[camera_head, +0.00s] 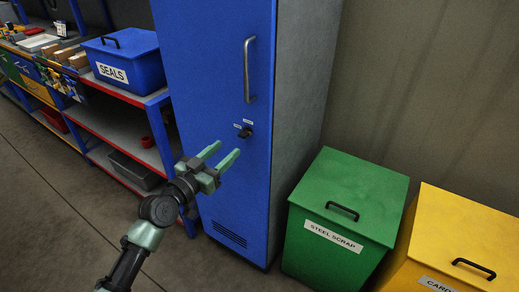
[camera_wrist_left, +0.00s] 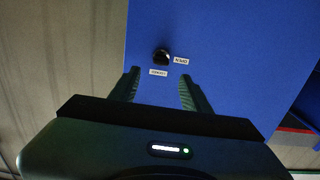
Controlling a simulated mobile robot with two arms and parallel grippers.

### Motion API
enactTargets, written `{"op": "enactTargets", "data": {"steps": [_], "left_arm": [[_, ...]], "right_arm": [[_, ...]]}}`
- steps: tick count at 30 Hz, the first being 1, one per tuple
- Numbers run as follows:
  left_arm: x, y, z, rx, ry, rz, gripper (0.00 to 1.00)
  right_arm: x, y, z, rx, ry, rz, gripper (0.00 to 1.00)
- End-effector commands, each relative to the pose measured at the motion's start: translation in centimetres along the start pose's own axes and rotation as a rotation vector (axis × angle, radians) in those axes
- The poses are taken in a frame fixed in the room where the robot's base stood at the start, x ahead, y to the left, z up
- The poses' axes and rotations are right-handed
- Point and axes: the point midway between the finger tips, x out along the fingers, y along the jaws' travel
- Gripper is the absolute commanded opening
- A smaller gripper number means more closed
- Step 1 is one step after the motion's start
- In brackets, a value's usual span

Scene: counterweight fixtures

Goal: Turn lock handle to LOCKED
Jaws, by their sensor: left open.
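The lock handle (camera_head: 246,132) is a small dark knob on the door of the tall blue cabinet (camera_head: 215,75), below the long grey door handle (camera_head: 248,70). Two small white labels sit beside it, too small to read surely. In the left wrist view the lock handle (camera_wrist_left: 161,57) lies beyond the fingertips, roughly between their lines. My left gripper (camera_head: 227,150) is open and empty, just in front of the door, a little below and left of the lock handle in the head view. It also shows in the left wrist view (camera_wrist_left: 159,82). Which way the lock handle points is unclear.
A green steel scrap bin (camera_head: 345,205) and a yellow bin (camera_head: 455,235) stand right of the cabinet. On the left, a shelf unit (camera_head: 110,122) carries a blue box labelled SEALS (camera_head: 125,60). The floor before the cabinet is clear.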

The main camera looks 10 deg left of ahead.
Motion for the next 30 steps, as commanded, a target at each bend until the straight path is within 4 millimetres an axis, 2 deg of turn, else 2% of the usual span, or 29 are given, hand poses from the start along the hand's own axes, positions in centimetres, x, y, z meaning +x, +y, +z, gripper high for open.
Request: {"op": "enactTargets", "data": {"steps": [1,6,15,19,26,27,30], "left_arm": [[0.3,0.0,-0.4,0.001,0.007,0.002,0.47],[2.6,0.1,-0.7,0.0,0.008,0.002,0.47],[6.9,0.1,-0.4,0.0,0.006,0.002,0.47],[7.6,0.1,-0.3,0.0,0.005,0.002,0.47],[7.7,0.1,-0.3,0.001,0.004,0.002,0.47],[7.7,0.1,-0.3,0.001,0.004,0.002,0.45],[7.7,0.1,-0.3,0.001,0.004,0.002,0.17]], "right_arm": [[-0.1,0.1,-0.8,0.0,0.011,0.001,0.74],[-0.6,0.4,-2.0,-0.001,0.03,0.004,0.74],[-1.0,1.0,-1.6,-0.003,0.021,0.011,0.74],[-1.1,1.1,-0.9,-0.003,0.011,0.012,0.74],[-1.1,1.1,-0.7,-0.002,0.008,0.013,0.74],[-1.1,1.1,-0.7,-0.002,0.008,0.013,0.74],[-1.1,1.1,-0.7,-0.002,0.008,0.013,0.74]]}}
